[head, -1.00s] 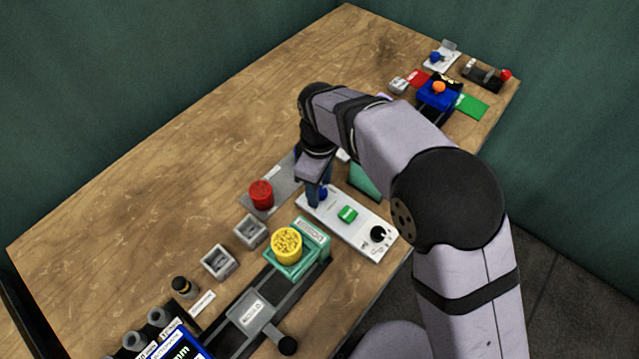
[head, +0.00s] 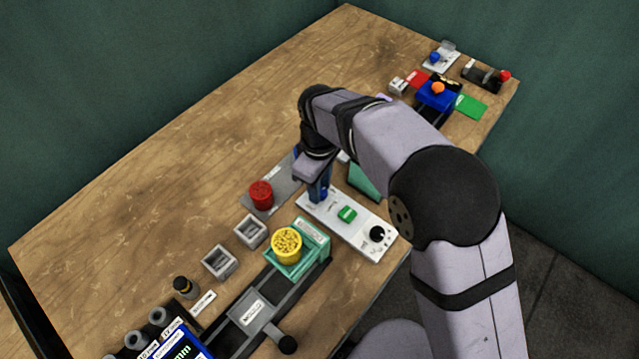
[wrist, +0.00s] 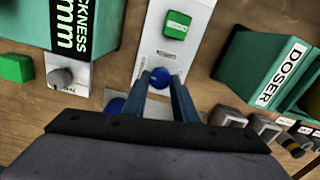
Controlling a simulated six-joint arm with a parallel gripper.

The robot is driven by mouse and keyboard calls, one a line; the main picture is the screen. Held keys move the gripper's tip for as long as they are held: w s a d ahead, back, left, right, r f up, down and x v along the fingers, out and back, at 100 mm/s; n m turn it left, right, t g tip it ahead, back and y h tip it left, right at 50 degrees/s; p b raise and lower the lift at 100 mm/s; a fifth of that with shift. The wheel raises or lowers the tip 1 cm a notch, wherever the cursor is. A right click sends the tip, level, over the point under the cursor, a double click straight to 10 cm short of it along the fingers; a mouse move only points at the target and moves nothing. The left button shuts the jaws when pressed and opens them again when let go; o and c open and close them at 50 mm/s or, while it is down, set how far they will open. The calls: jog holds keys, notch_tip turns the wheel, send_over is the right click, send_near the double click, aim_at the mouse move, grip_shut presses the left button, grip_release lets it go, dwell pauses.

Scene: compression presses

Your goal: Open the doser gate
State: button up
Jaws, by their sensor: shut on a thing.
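In the head view a teal doser (head: 291,265) with a yellow round container (head: 287,245) stands near the front; the wrist view shows its box labelled DOSER (wrist: 262,68) at the right. Behind it lies a white panel (head: 350,236) with a green button (head: 347,214), a black dial (head: 377,233) and a blue knob (head: 324,193) at its far end. My gripper (head: 321,198) points down at that end. In the wrist view its fingers are shut on the blue knob (wrist: 159,77). I cannot tell which part is the doser gate.
A red cylinder (head: 261,194) stands on a grey plate left of my gripper. Grey open boxes (head: 219,262) sit left of the doser. A grey slide with a black handle (head: 287,344) lies in front. The table's left part (head: 150,190) is clear.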

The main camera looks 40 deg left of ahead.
jog(key=m+p, duration=0.1)
jog(key=m, duration=0.3)
jog(key=shift+r+p, duration=0.1)
jog(key=shift+p, duration=0.3)
jog(key=m+p, duration=0.1)
jog(key=m, duration=0.3)
jog(key=shift+m, duration=0.3)
jog(key=m+p, duration=0.1)
jog(key=m, duration=0.3)
jog(key=shift+w+m, duration=0.1)
jog(key=shift+m, duration=0.2)
jog(key=shift+m+p, duration=0.35)
jog(key=shift+m, duration=1.25)
jog(key=o, duration=1)
jog(key=shift+o, duration=0.2)
